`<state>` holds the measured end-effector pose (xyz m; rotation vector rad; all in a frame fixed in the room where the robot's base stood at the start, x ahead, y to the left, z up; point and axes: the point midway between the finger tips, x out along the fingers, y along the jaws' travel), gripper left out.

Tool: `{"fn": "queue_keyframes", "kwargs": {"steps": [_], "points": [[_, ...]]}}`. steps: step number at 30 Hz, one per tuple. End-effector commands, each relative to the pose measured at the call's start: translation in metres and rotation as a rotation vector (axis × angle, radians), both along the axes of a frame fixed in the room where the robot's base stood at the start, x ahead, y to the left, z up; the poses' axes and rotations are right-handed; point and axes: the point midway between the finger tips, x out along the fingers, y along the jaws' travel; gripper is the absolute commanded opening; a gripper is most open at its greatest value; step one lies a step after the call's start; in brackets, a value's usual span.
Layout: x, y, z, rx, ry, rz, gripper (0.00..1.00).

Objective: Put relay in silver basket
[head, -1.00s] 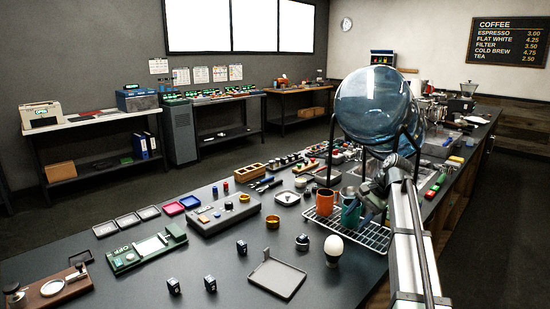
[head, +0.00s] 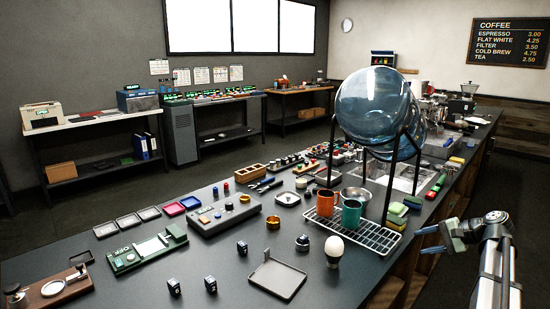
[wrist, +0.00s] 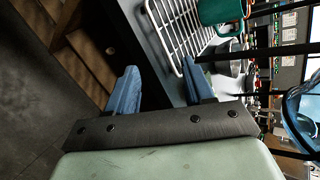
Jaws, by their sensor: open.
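My gripper (head: 422,240) is open and empty at the right of the head view, beside the counter's near edge, its blue fingers pointing left. In the wrist view its fingers (wrist: 158,72) are apart with nothing between them. Several small dark cubes with white marks, possibly relays, lie on the counter: one front left (head: 174,286), one beside it (head: 211,285), one farther back (head: 242,248). I cannot tell which thing is the relay. A silver bowl (head: 357,196), possibly the silver basket, stands behind the cups, far from the cubes. A smaller dark and silver round piece (head: 302,243) lies mid-counter.
A wire rack (head: 372,238) with an orange cup (head: 327,203) and a green cup (head: 351,215) lies near my gripper. A large blue glass globe (head: 372,103) on a dark stand rises behind. An egg in a cup (head: 334,250) and a grey tray (head: 277,279) stand in front.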

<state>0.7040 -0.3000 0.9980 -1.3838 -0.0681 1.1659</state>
Motion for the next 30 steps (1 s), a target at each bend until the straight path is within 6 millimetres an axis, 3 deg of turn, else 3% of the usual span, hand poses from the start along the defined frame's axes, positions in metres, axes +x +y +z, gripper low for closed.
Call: {"fn": "queue_keyframes", "kwargs": {"steps": [8, 14, 21, 30], "points": [[-0.009, 0.010, -0.085, -0.054, 0.199, -0.049, 0.52], [-0.026, 0.029, -0.175, -0.164, 0.438, -0.089, 0.52], [-0.066, 0.051, -0.280, -0.367, 0.726, -0.140, 0.52], [-0.128, 0.083, -0.377, -0.628, 0.932, -0.104, 0.52]]}}
